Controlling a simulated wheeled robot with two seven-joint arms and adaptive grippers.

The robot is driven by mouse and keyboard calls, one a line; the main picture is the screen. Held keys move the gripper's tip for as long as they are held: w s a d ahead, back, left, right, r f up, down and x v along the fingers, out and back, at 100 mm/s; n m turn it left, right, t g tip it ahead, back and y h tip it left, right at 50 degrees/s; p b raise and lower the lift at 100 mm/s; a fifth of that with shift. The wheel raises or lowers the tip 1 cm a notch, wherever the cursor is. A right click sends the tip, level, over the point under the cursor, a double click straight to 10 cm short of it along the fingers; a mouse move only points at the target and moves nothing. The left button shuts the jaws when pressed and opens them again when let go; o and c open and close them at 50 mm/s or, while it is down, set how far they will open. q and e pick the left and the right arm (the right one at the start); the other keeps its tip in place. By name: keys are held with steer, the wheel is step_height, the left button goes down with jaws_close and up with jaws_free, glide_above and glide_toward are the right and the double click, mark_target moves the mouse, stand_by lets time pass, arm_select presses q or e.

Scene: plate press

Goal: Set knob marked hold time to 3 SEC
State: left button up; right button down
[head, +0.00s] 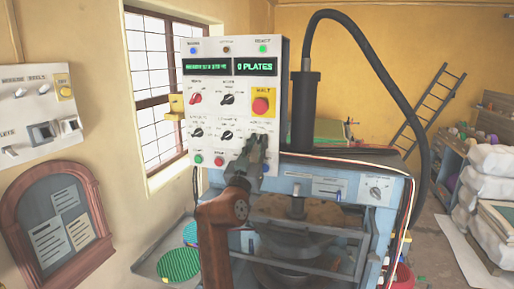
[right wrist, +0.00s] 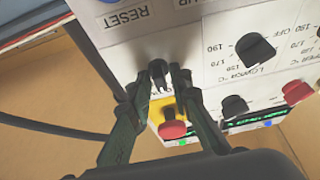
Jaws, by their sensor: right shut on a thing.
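The control panel (head: 236,75) stands upright, with several knobs, lamps and two green displays. My right gripper (head: 258,147) is at its lower right, below the red HALT button (head: 261,105). In the right wrist view my right gripper (right wrist: 160,80) has its fingers on both sides of a small black knob (right wrist: 158,70) and is shut on it. The fingers hide part of this knob, and I cannot read its label or setting. Another black knob (right wrist: 255,47), with temperature numbers, is beside it. My left gripper is not in view.
The blue press (head: 330,185) stands right of and below the panel, with a knob (head: 376,190) on its front. The red button (right wrist: 173,129) is close to my right fingers. A wall box with switches (head: 40,112) is at the left.

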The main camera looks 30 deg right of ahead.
steer(key=shift+f, duration=0.15)
steer(key=c, duration=2)
jaws_free()
steer(key=v, duration=1.2)
steer(key=shift+a, duration=0.1)
